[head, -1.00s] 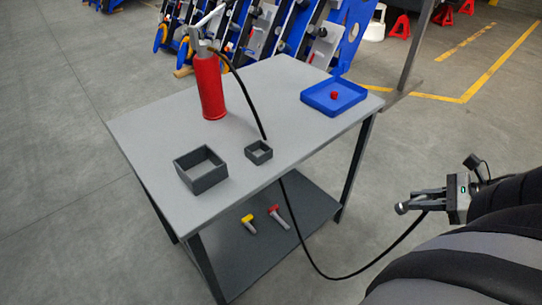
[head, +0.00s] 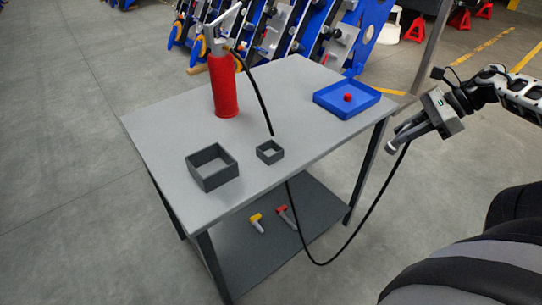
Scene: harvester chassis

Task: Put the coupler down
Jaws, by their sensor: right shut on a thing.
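My right gripper (head: 394,142) is at the right of the head view, off the right side of the table and over the floor. It is shut on the coupler (head: 391,147) at the end of a black hose (head: 362,228). The hose hangs down from the gripper in a loop and runs back up toward the table. The coupler is small and partly hidden by the fingers. A red pump cylinder (head: 225,88) stands on the grey table (head: 313,112), with a hose coming from its top. My left gripper is out of view.
A large dark open box (head: 212,180) and a smaller one (head: 270,151) sit near the table's front. A blue tray (head: 330,108) with a red piece (head: 348,97) is at the right. The lower shelf (head: 262,262) holds a yellow-headed and a red-headed tool. Mid-table is clear.

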